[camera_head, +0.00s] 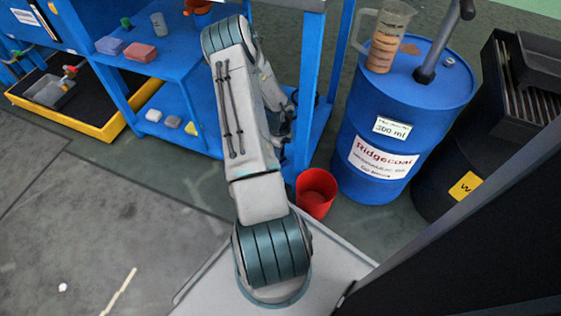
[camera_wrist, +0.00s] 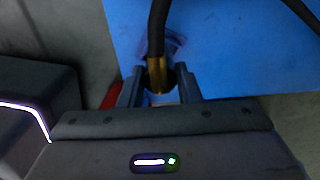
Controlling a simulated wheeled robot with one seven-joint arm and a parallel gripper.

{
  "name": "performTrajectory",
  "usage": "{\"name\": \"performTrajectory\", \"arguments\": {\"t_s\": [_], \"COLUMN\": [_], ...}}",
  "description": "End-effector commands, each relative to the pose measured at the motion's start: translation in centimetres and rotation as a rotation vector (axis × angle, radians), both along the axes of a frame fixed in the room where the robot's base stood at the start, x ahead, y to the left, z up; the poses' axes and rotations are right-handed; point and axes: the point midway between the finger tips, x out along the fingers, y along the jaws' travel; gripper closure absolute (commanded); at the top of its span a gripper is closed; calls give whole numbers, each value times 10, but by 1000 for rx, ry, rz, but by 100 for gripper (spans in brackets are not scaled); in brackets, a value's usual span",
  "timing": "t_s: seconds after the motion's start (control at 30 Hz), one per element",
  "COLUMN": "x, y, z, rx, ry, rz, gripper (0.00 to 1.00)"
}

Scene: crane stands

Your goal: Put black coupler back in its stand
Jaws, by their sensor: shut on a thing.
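In the wrist view my gripper (camera_wrist: 161,75) is shut on the black coupler (camera_wrist: 158,74), which shows as a brass-coloured end on a black hose. The hose runs up out of the picture from between the fingers. A flat blue surface lies behind the held part; a dark smudge marks it beside the hose. In the head view my arm hides most of the gripper and the coupler by the blue frame. I cannot make out the coupler's stand for sure in either view.
A blue shelf unit (camera_head: 180,68) with small blocks stands left of my arm. A red bucket (camera_head: 316,192) stands on the floor close to my arm. A blue drum (camera_head: 385,125) carries a measuring jug (camera_head: 387,38). A yellow-edged tray (camera_head: 110,128) lies at left; the floor below is open.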

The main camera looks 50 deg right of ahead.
Motion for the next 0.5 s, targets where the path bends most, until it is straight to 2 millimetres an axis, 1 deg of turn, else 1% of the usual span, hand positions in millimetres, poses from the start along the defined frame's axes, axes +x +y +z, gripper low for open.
{"name": "performTrajectory", "arguments": {"t_s": [0.33, 0.5], "x": [0, 0], "y": [0, 0], "z": [0, -3], "rx": [0, 0], "ry": [0, 0], "rz": [0, 0], "gripper": [95, 95]}}
